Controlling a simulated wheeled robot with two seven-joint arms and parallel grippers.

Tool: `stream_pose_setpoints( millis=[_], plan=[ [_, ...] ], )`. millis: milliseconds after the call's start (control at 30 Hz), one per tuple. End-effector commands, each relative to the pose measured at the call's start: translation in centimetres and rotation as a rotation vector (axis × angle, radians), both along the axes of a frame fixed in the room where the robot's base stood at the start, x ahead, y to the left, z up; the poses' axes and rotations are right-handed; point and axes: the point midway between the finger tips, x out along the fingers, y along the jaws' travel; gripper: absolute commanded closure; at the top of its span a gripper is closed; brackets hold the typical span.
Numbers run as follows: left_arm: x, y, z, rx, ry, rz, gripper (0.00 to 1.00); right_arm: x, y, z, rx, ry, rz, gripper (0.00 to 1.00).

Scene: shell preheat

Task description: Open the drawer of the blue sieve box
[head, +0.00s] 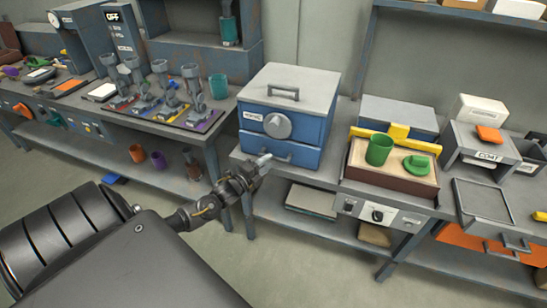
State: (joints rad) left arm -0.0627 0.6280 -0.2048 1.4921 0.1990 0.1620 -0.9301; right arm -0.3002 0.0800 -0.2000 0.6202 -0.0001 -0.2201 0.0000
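The blue sieve box (288,112) stands on the bench in the middle of the head view, with a grey lid and top handle, a white label and a round grey dial on its front. Its drawer (300,156) is the lower blue front and looks closed, flush with the box. The drawer's bar handle (283,159) is partly covered by my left gripper. My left gripper (263,162) is at the left end of that handle. I cannot tell whether it touches the handle or whether its fingers are apart. My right gripper is not in view.
Right of the box, a tray (405,184) holds a green cup (379,149) and a green piece (416,165), with a yellow bar (395,133) behind. Left, a bench holds several grey devices on coloured mats and a teal cup (218,86). Floor in front of the box is clear.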

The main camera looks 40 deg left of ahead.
Motion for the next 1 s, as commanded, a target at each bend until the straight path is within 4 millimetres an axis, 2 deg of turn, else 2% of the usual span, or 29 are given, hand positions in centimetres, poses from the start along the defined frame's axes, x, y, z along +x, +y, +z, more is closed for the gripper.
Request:
stream_pose_setpoints(
  millis=[100, 233, 400, 633, 667, 900, 1000],
  plan=[
    [2.1, -0.2, 0.1, -0.002, -0.001, 0.000, 0.65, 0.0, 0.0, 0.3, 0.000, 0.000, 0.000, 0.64],
    [3.5, -0.3, 0.0, -0.001, 0.000, -0.001, 0.65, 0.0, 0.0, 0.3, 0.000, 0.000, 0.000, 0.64],
    [4.3, -0.3, -0.1, -0.001, 0.002, -0.001, 0.65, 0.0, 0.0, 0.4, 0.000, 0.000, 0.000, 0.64],
    [4.3, -0.3, -0.1, -0.001, 0.002, -0.001, 0.65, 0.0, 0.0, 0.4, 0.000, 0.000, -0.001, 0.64],
    [4.3, -0.3, -0.1, -0.001, 0.002, -0.001, 0.67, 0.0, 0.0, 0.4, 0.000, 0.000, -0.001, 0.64],
    [4.3, -0.3, -0.1, -0.001, 0.002, -0.001, 0.98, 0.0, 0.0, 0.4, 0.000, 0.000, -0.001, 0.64],
    [4.3, -0.3, -0.1, -0.001, 0.002, 0.000, 1.00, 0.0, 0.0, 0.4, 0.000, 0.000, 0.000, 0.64]
  ],
)
